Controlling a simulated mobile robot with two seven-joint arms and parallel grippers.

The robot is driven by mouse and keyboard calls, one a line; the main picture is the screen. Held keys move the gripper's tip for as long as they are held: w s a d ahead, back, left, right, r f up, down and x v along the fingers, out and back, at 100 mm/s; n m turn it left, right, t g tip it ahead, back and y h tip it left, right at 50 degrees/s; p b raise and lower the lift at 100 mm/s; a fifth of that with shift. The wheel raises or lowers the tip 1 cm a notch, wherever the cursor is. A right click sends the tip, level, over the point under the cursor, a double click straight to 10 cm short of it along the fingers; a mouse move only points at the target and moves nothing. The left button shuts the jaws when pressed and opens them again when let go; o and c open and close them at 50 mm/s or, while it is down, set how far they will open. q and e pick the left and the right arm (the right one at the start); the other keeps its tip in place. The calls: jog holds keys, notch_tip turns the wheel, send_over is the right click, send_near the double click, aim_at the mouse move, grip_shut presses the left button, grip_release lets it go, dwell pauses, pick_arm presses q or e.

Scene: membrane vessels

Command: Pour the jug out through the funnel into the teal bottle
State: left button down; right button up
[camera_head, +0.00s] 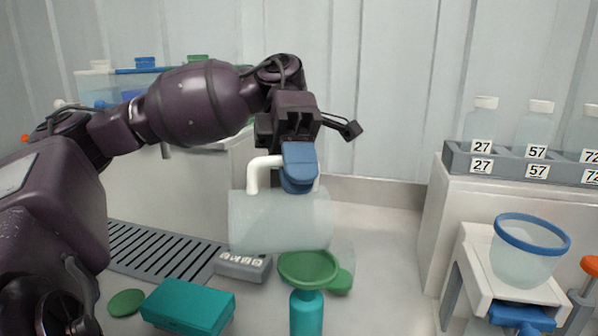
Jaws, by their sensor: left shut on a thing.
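My left gripper (299,168) is shut on the white handle of the jug (280,222). The jug is a pale, translucent vessel tilted onto its side, with its handle on top. It hangs in the air, its right part just above and behind the green funnel (308,266). I cannot make out any liquid in it or flowing from it. The funnel sits upright over the teal bottle (306,315), whose lower part is cut off by the frame's bottom edge. My right gripper is not in view.
A teal box (188,306), a green disc (126,302) and a grey numbered block (243,266) lie left of the bottle, near a slotted grey tray (150,252). At right, a blue-rimmed vessel (526,255) is on a white stand; a rack (530,167) holds numbered bottles.

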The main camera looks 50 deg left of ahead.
pick_arm(q)
jog(key=shift+w+d+f+g+b, duration=0.15)
jog(key=shift+w+b, duration=0.1)
jog(key=shift+b, duration=0.15)
jog(key=shift+w+f+g+b, duration=0.15)
jog(key=shift+w+b, duration=0.1)
jog(key=shift+b, duration=0.15)
jog(key=shift+w+d+r+n+b, duration=0.2)
jog(key=shift+w+n+b, duration=0.15)
jog(key=shift+b, duration=0.4)
jog(key=shift+w+d+r+y+b, duration=0.1)
jog(key=shift+r+y+b, duration=0.05)
jog(key=shift+y+b, duration=0.2)
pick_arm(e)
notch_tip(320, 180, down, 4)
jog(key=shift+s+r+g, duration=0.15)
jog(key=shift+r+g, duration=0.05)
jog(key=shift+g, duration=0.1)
pick_arm(q)
jog(key=shift+r+g, duration=0.1)
jog(key=shift+g, duration=0.2)
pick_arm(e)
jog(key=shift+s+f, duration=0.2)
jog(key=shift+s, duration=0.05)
